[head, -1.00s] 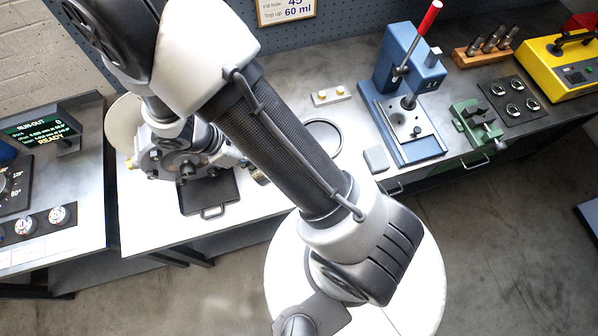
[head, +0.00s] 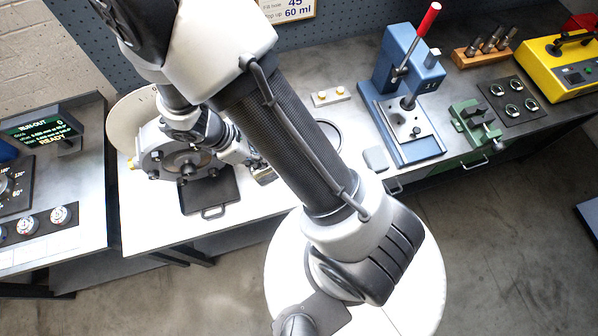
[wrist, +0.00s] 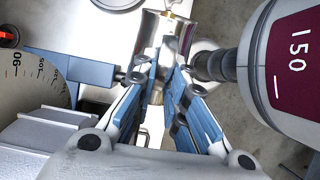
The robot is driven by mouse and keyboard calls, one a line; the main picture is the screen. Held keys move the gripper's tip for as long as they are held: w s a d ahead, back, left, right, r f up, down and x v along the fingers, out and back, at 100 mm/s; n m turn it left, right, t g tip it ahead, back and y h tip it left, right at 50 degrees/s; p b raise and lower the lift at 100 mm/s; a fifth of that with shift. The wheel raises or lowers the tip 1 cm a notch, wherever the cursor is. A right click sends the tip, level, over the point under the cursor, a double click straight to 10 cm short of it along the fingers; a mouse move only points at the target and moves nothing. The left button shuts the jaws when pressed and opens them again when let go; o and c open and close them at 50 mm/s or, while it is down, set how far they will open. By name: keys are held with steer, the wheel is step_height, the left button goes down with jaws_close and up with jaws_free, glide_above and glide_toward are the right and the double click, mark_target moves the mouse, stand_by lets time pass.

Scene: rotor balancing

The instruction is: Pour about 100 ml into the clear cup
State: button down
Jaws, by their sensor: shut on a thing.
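My gripper (wrist: 172,62), with blue finger pads, is shut on a shiny, metallic-looking vessel (wrist: 165,32) with a brass-coloured part near its top in the wrist view. Its shape is partly hidden by the fingers. In the head view the gripper (head: 238,153) is small and partly hidden behind my arm, beside the grey round housing and above the bench. I cannot make out the clear cup for sure in either view, nor any liquid or its level.
A blue press (head: 420,72) stands right of my arm.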

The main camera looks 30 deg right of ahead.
steer(key=shift+s+d+r+p, duration=0.1)
steer(key=shift+d+r+p, duration=0.05)
steer(key=shift+r+p, duration=0.15)
steer(key=shift+a+y, duration=0.3)
steer(key=shift+a, duration=0.1)
steer(key=shift+d+r+y+p, duration=0.15)
steer(key=shift+r+y+p, duration=0.25)
steer(key=shift+p, duration=0.4)
stand_by(0.6)
steer(key=shift+d+f+t+y, duration=0.4)
steer(key=shift+d+f+y, duration=0.15)
steer(key=shift+f+y, duration=0.25)
stand_by(0.7)
